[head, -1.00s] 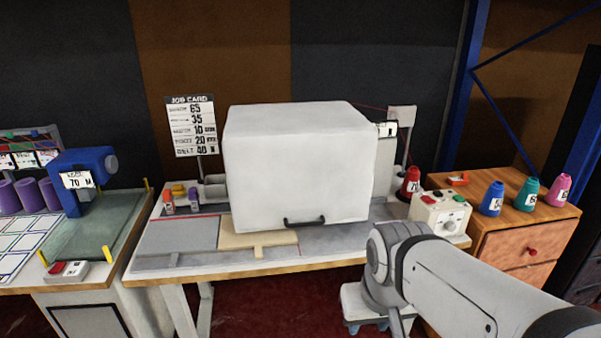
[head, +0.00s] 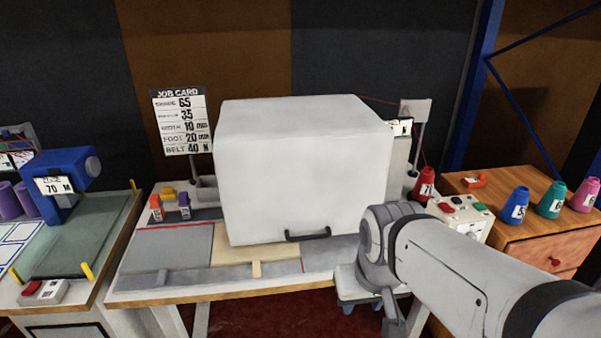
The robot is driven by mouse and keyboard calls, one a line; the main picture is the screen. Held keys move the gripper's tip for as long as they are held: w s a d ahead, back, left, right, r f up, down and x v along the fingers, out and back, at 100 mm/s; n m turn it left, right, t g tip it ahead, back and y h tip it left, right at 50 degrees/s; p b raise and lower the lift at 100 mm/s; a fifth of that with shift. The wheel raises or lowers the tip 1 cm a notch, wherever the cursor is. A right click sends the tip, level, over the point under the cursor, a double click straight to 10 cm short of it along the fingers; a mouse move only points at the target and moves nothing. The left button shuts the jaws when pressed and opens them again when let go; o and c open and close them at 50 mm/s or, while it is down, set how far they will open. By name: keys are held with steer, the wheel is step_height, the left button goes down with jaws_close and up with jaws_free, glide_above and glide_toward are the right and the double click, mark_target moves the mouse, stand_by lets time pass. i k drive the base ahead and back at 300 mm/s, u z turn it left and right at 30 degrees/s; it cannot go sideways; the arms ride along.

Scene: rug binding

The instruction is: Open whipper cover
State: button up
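The whipper cover (head: 300,170) is a large white box standing closed on the middle workbench. A dark handle (head: 307,235) sits low on its front face. What is under the cover is hidden. My arm comes in from the lower right, in front of the bench's right part. Its grey wrist end is right of and nearer than the handle, apart from it. The gripper's fingers cannot be made out clearly.
A job card (head: 182,122) stands left of the cover. A red cone (head: 424,186) and a white control box (head: 462,212) are to its right. A wooden drawer cabinet (head: 530,245) carries several coloured cones. The bench's front left surface (head: 165,247) is mostly clear.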

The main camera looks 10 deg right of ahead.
mark_target(294, 169)
steer(key=z, duration=0.95)
steer(key=k, duration=1.05)
steer(key=u, duration=1.4)
steer(key=i, duration=1)
steer(key=u, duration=0.05)
